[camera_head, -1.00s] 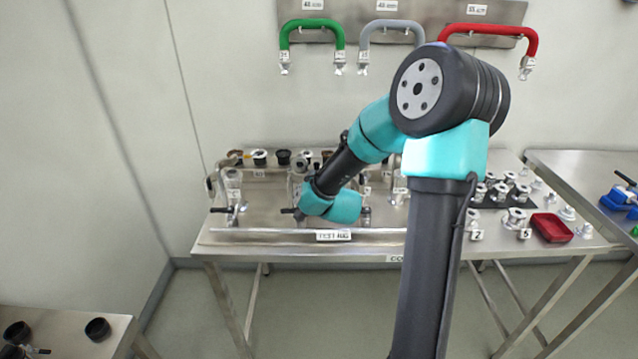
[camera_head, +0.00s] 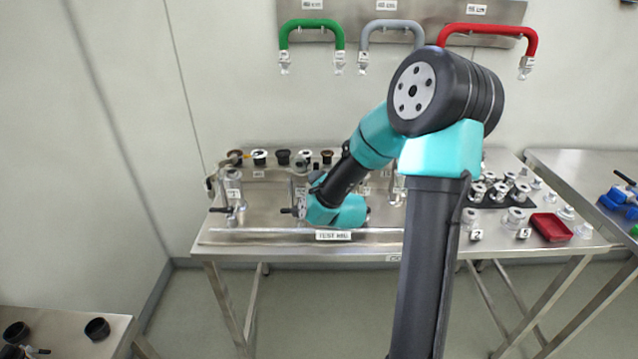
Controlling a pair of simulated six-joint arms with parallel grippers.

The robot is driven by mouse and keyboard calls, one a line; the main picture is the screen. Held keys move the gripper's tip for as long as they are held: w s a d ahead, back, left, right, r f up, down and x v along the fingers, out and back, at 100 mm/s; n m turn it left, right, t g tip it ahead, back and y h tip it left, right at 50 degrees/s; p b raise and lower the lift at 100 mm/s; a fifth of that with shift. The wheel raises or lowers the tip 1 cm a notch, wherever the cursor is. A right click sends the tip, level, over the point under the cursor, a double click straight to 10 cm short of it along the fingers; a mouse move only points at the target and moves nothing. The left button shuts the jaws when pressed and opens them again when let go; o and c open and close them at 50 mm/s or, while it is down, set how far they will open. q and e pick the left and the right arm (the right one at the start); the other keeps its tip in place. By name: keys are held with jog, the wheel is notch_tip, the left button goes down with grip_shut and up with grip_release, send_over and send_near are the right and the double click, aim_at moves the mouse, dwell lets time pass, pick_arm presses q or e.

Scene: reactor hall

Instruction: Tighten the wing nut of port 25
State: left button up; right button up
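The test rig (camera_head: 225,236) stands on the steel table, with ports and valve handles along it. Its port labels are too small to read, so I cannot tell which is port 25, and I cannot make out its wing nut. My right arm comes in from the lower right, and its teal wrist is low over the middle of the rig, covering part of it. My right gripper is hidden behind the wrist and arm. My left gripper is not in the picture.
Green (camera_head: 312,24), grey (camera_head: 391,28) and red (camera_head: 488,30) hoses hang on the wall rack. A red tray (camera_head: 551,228) and several metal fittings (camera_head: 515,217) are at right. A side table (camera_head: 66,327) is at lower left.

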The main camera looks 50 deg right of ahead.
jog(key=shift+f+m+t, duration=0.1)
jog(key=shift+m+t, duration=0.2)
jog(key=shift+m, duration=0.4)
jog(key=o, duration=0.9)
